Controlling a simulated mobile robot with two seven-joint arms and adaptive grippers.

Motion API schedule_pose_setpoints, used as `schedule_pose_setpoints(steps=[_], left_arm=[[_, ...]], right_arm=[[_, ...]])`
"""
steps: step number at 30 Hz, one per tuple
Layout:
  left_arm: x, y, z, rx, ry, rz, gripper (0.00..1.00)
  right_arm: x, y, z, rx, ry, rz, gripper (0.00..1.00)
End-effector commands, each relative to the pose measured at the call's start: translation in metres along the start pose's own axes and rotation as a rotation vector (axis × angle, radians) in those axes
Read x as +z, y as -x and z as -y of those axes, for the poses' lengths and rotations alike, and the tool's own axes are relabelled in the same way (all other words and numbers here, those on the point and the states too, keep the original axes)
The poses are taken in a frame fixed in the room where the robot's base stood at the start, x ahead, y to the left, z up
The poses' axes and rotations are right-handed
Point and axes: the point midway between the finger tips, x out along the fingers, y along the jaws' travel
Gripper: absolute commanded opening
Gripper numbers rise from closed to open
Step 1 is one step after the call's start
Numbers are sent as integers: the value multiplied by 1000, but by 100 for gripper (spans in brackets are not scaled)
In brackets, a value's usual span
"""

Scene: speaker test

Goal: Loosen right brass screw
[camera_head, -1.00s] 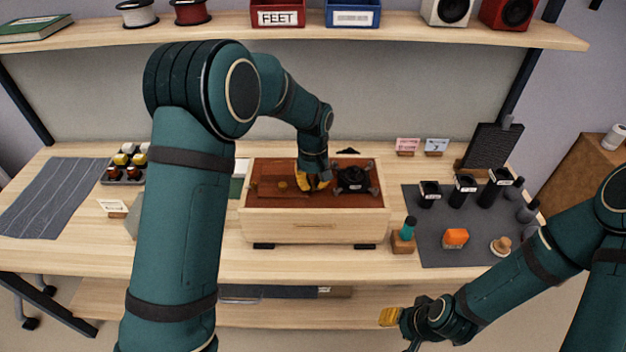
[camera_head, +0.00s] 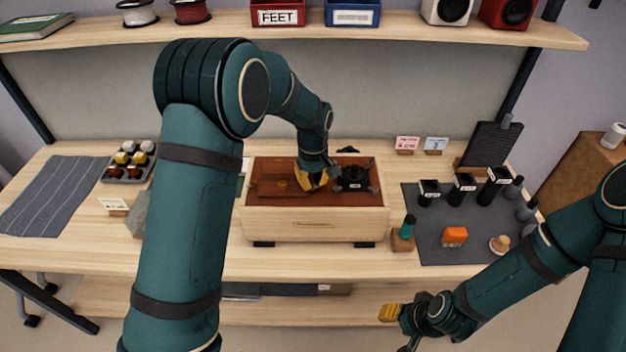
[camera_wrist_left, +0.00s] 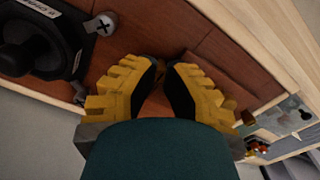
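The wooden speaker cabinet (camera_head: 340,230) lies on the bench with its red-brown panel (camera_head: 262,170) facing up. A black round speaker driver (camera_head: 354,177) sits at the panel's right; it also shows in the left wrist view (camera_wrist_left: 32,48), with metal clips (camera_wrist_left: 103,24) at its edge. No brass screw shows clearly in the left wrist view. My left gripper (camera_wrist_left: 165,66) is over the panel beside the driver, its yellow fingers slightly apart with nothing between them. My right gripper (camera_head: 391,314) is low, in front of the bench.
A dark mat (camera_head: 425,245) at the right holds black containers (camera_head: 463,188), an orange block (camera_head: 454,236) and a wooden knob (camera_head: 499,245). A teal-handled tool (camera_head: 408,227) stands beside the cabinet. A jar tray (camera_head: 128,175) and grey striped cloth (camera_head: 58,200) lie left.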

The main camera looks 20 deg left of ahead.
Motion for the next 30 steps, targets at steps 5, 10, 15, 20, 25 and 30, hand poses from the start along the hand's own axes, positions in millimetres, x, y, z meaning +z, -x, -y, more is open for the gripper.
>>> schedule_pose_setpoints(steps=[5,10,15,20,25,30], left_arm=[[0,0,0,0,0,0,46],[0,0,0,0,-1,1,46],[0,6,0,1,-1,-1,46],[0,30,0,3,-1,-2,46],[0,66,0,4,-1,-2,46],[0,97,0,2,-1,-2,46]], right_arm=[[0,0,0,0,0,0,47],[0,0,0,0,0,0,47],[0,0,0,0,0,0,47],[0,0,0,0,0,0,47],[0,0,0,0,0,0,47],[0,0,0,0,0,0,47]])
